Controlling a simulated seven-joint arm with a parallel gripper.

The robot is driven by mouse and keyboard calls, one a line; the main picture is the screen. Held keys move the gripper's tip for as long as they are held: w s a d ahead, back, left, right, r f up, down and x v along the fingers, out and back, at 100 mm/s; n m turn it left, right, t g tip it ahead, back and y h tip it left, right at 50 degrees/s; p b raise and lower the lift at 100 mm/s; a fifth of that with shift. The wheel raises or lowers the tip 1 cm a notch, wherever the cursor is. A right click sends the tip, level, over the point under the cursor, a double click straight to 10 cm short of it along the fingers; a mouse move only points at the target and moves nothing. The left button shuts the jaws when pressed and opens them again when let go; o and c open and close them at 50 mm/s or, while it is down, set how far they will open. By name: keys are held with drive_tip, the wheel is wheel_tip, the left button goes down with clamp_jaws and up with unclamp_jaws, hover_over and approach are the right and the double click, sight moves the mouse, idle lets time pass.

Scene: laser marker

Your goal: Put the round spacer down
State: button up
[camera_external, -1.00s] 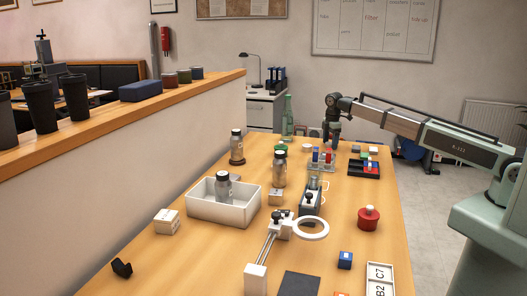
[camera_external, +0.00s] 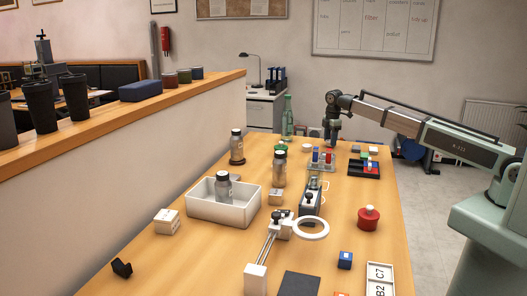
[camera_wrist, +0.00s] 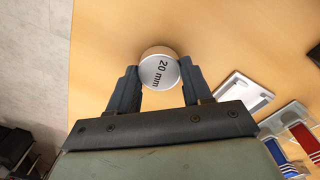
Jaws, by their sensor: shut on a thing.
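The round spacer (camera_wrist: 160,70) is a silver-white disc marked "20 mm". In the wrist view it sits between the two dark fingers of my gripper (camera_wrist: 160,82), which are shut on its sides. The table surface shows beyond it; I cannot tell whether the spacer touches the table. In the external view my gripper (camera_external: 333,144) points down at the far end of the table, behind the clear rack. The spacer is too small or hidden there to make out.
A clear rack with red and blue pieces (camera_external: 321,160) stands close in front of my gripper. A black tray with coloured blocks (camera_external: 364,169) is to its right. Bare table (camera_wrist: 230,35) surrounds the spacer's far side.

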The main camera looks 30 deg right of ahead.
wheel_tip(320, 180, up, 9)
drive_tip(key=s+a+n, duration=0.2)
drive_tip(key=s+a, duration=0.2)
drive_tip(key=a, duration=1)
drive_tip(key=s+a+n, duration=0.2)
drive_tip(key=s+a, duration=0.2)
drive_tip(key=a, duration=1)
drive_tip(key=s+a+n, duration=0.2)
drive_tip(key=s+a, duration=0.3)
drive_tip(key=a, duration=0.9)
drive_tip(key=w+a+r+n, duration=0.1)
drive_tip(key=w+a, duration=0.3)
drive_tip(key=a, duration=1.1)
drive_tip(key=shift+w+d+f, duration=0.1)
drive_tip(key=shift+d+f, duration=0.05)
drive_tip(key=shift+f, duration=2.2)
drive_tip(key=shift+w+d+f, duration=0.1)
drive_tip(key=shift+f, duration=2.25)
drive_tip(key=o, duration=1.1)
drive_tip(key=shift+f, duration=0.1)
